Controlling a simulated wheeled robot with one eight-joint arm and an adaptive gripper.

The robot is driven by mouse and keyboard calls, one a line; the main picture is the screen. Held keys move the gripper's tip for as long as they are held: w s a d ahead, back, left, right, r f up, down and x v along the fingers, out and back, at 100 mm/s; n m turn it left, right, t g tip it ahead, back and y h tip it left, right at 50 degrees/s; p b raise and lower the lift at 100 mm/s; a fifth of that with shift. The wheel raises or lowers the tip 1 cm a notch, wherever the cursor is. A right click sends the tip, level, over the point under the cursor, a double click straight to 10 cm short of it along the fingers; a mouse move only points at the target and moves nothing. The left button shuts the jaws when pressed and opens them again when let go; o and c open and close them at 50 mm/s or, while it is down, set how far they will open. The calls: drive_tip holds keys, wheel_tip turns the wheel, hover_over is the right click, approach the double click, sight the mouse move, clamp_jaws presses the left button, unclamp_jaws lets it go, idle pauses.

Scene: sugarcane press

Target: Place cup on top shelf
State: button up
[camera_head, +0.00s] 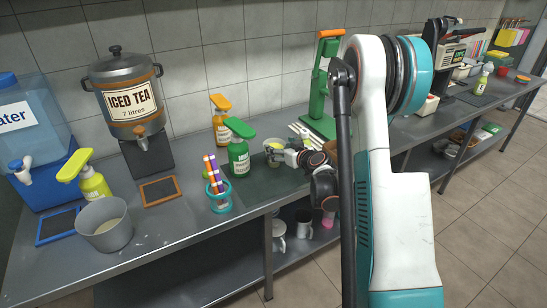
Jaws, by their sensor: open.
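A small pale cup-like thing (273,147) with a yellowish tint stands on the metal counter, right of the green spray bottle. My gripper (277,156) is open just in front of it, low over the counter. The gripper partly hides it, and I cannot tell whether they touch. On the lower shelf (215,280) are a white mug (278,237) and another light cup (304,223). The counter top (180,222) is the upper level of the bench.
A grey bucket (104,224) and iced tea dispenser (125,95) are further left. A green press (322,90) stands behind my arm.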

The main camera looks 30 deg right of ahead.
sight(270, 142)
drive_tip(key=shift+f+b+x, duration=0.15)
drive_tip(key=shift+b+x, duration=0.5)
drive_tip(key=shift+x, duration=0.9)
drive_tip(key=shift+f+b+x, duration=0.15)
drive_tip(key=shift+b+x, duration=0.5)
drive_tip(key=shift+x, duration=0.85)
drive_tip(key=shift+s+d, duration=0.1)
drive_tip(key=shift+d, duration=0.05)
drive_tip(key=c, duration=1.2)
drive_tip(key=shift+r, duration=0.2)
